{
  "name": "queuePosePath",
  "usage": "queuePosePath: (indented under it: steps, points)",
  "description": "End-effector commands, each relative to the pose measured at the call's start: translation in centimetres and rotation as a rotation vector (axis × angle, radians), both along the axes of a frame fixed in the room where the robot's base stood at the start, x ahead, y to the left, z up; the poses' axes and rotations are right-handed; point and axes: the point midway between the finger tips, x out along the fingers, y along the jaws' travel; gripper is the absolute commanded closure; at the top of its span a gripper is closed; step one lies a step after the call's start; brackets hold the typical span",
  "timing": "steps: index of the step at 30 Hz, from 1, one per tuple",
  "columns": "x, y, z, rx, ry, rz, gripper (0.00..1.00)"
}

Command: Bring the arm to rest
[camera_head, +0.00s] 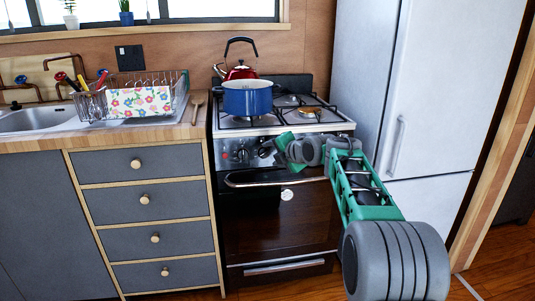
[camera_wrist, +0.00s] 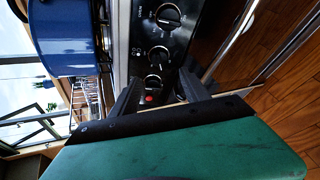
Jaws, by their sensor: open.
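My arm reaches forward from the lower right of the head view. My gripper (camera_head: 268,150) is in front of the stove's control panel, close to the knobs, and holds nothing. In the wrist view my gripper (camera_wrist: 160,88) shows two dark fingers apart, with a knob and a red light on the panel between them. I cannot tell whether a finger touches the panel. The arm is bent and stretched out over the floor in front of the oven.
The stove (camera_head: 285,205) bears a blue pot (camera_head: 248,99) and a red kettle (camera_head: 240,72). The oven handle (camera_head: 275,181) runs just below my gripper. A fridge (camera_head: 425,90) stands at right, drawers (camera_head: 150,215) and a dish rack (camera_head: 130,98) at left.

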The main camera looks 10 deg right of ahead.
Motion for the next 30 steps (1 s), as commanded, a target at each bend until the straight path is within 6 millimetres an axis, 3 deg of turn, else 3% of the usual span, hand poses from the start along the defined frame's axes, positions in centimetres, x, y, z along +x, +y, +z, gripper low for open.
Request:
queuePosePath:
  steps: [10, 14, 17, 20, 27, 30]
  points:
    - [-0.6, -0.1, 0.3, 0.002, 0.003, -0.001, 0.46]
    - [-2.2, 0.5, 3.0, 0.077, 0.070, -0.055, 0.46]
    - [-5.9, 1.4, 6.7, 0.232, 0.213, -0.187, 0.46]
    - [-11.4, 2.3, 9.9, 0.428, 0.390, -0.388, 0.46]
    - [-27.0, 3.1, 14.6, 0.857, 0.719, -1.002, 0.46]
    - [-33.7, 2.9, 15.7, 1.005, 0.791, -1.287, 0.46]
